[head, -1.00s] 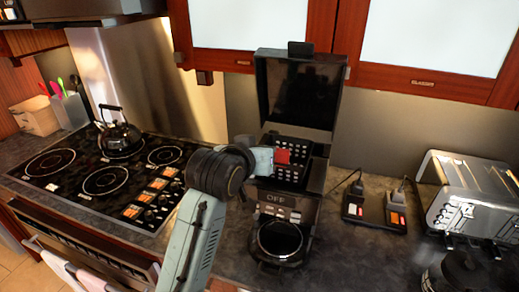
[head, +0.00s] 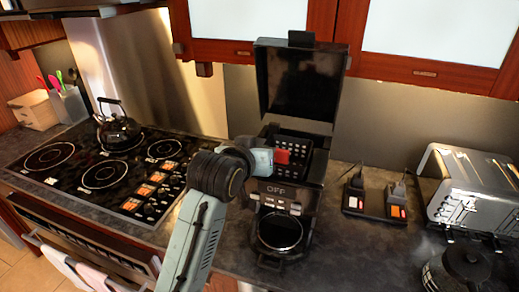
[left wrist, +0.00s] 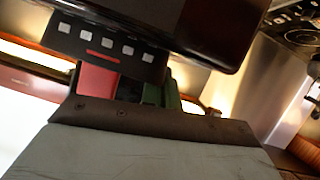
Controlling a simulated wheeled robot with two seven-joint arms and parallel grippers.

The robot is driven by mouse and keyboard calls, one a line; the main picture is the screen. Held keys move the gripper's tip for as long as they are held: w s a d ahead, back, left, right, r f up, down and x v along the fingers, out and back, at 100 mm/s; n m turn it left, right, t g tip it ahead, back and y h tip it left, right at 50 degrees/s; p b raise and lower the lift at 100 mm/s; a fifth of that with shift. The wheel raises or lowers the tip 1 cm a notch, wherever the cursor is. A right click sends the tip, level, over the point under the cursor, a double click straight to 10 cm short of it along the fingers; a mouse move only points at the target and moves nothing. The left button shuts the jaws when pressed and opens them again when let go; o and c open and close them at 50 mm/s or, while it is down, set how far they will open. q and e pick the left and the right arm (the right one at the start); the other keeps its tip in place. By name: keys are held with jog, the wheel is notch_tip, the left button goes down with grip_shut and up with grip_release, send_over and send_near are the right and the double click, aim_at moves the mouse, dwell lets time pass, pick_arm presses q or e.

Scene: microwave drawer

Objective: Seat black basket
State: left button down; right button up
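The black basket (head: 308,152), dotted with pale square holes, is at the open top of the black coffee machine (head: 262,172). My left gripper (head: 283,157) reaches it from the left, its red finger against the basket's side. In the left wrist view, the basket's edge (left wrist: 108,40) crosses in front of the red and green fingers, with a dark part between them; the gripper appears shut on it. The basket looks slightly tilted; whether its underside touches the machine is hidden. My right gripper is not in view.
The machine's lid (head: 299,82) stands open behind the basket. A glass carafe (head: 279,230) sits below. A stove with a kettle (head: 118,128) is at left; plugs on a black strip (head: 376,203) and a toaster (head: 470,190) are at right.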

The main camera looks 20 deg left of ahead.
pick_arm(q)
jog(key=shift+f+b, duration=0.3)
jog(key=shift+f, duration=0.4)
jog(key=c, duration=1.6)
grip_release()
jog(key=shift+d+f, duration=0.1)
